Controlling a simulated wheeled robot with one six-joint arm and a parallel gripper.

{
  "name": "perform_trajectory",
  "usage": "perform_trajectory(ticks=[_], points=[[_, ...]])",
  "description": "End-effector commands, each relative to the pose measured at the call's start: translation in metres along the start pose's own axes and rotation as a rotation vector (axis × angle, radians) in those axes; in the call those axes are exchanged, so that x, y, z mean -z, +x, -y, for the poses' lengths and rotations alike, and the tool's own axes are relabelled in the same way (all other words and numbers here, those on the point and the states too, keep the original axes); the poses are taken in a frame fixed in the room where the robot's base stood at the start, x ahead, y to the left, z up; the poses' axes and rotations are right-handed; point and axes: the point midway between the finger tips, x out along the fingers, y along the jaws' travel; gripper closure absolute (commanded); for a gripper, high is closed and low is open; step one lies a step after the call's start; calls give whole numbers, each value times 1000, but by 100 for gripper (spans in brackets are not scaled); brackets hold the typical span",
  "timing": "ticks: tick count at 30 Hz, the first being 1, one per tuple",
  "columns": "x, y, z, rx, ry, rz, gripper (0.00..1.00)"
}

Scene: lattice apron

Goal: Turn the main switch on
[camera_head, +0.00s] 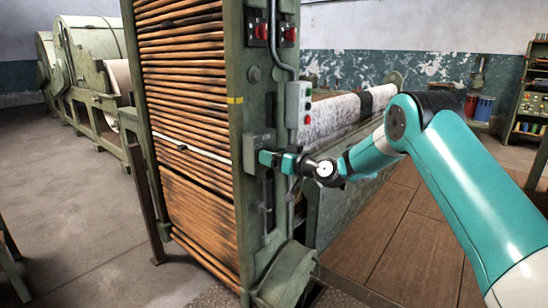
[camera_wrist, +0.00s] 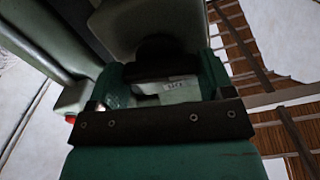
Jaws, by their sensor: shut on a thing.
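The main switch is a grey box (camera_head: 250,155) on the green machine frame's near post in the head view. My teal gripper (camera_head: 264,158) reaches it from the right, with its tips against the box's front. In the wrist view my gripper (camera_wrist: 162,75) has its fingers on both sides of a dark switch handle (camera_wrist: 160,58), shut on it. A pale label plate (camera_wrist: 180,88) shows between the fingers, its print too small to read. The fingers hide most of the handle in the head view, so its exact angle cannot be told.
A grey button box (camera_head: 299,104) with green and red buttons sits above right of the switch. Two red switches (camera_head: 261,30) are higher up. A conduit (camera_head: 291,75) runs down beside them. Wooden slats (camera_head: 185,100) fill the frame on the left. Open floor (camera_head: 80,200) lies further left.

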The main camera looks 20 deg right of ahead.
Motion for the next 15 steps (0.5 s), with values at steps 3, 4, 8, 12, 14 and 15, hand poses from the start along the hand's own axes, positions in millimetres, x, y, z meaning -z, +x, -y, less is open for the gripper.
perform_trajectory(ticks=[3,4,8,12,14,15], points=[[-1,-1,0,0,107,2,49],[-1,-1,-1,0,136,2,49],[-1,-1,-1,0,260,3,49],[0,-1,-1,0,394,3,49],[0,-1,-1,0,451,4,49],[0,-1,-1,0,489,4,50]])
